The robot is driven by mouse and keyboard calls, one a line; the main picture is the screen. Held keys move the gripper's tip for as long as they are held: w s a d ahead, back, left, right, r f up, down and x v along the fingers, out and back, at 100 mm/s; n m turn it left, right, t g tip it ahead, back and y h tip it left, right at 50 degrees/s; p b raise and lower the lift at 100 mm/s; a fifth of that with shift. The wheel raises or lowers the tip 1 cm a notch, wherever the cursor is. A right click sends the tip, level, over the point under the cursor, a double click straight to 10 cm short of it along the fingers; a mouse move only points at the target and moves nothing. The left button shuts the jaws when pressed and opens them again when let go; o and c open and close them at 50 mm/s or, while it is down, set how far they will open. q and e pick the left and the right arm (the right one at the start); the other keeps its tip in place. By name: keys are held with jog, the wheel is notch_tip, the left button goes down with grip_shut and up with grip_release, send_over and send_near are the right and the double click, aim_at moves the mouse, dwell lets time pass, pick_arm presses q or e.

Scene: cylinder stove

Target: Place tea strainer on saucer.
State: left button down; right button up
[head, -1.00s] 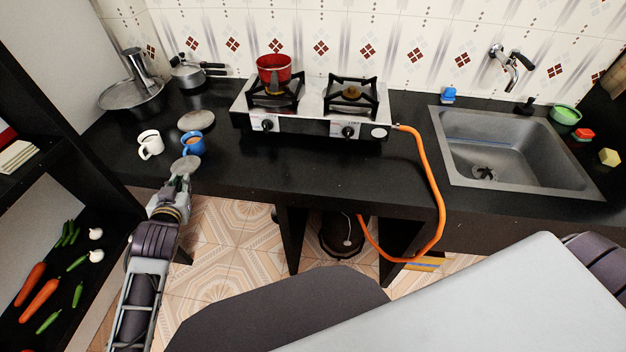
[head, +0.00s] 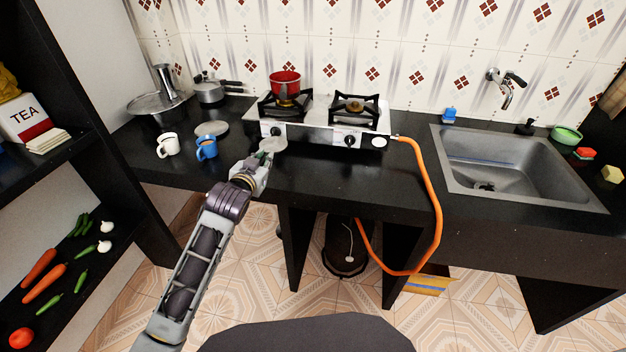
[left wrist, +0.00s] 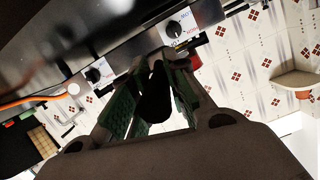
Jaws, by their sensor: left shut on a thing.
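My left gripper (head: 262,160) is over the counter, in front of the stove's left end. It is shut on the tea strainer (head: 273,145), whose round grey head sticks out past the fingers. In the left wrist view the green-padded fingers (left wrist: 155,110) close around the strainer's dark handle (left wrist: 155,98). The saucer (head: 212,128), a flat grey disc, lies on the counter left of the gripper, behind the blue cup, and looks empty. The strainer is apart from it, to its right. My right gripper is not in view.
A blue cup (head: 206,147) and a white cup (head: 168,145) stand in front of the saucer. The stove (head: 320,128) carries a red pot (head: 285,83). A silver pot (head: 209,91) stands at the back left. The counter right of the gripper is clear.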

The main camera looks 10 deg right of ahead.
pick_arm(q)
jog(key=shift+f, duration=0.15)
jog(key=shift+f, duration=0.3)
jog(key=shift+f+b, duration=0.55)
jog(key=shift+f, duration=2.15)
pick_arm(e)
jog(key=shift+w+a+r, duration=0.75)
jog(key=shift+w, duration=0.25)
pick_arm(q)
notch_tip(320, 180, down, 4)
jog(key=shift+r+b, duration=0.1)
jog(key=shift+b, duration=0.25)
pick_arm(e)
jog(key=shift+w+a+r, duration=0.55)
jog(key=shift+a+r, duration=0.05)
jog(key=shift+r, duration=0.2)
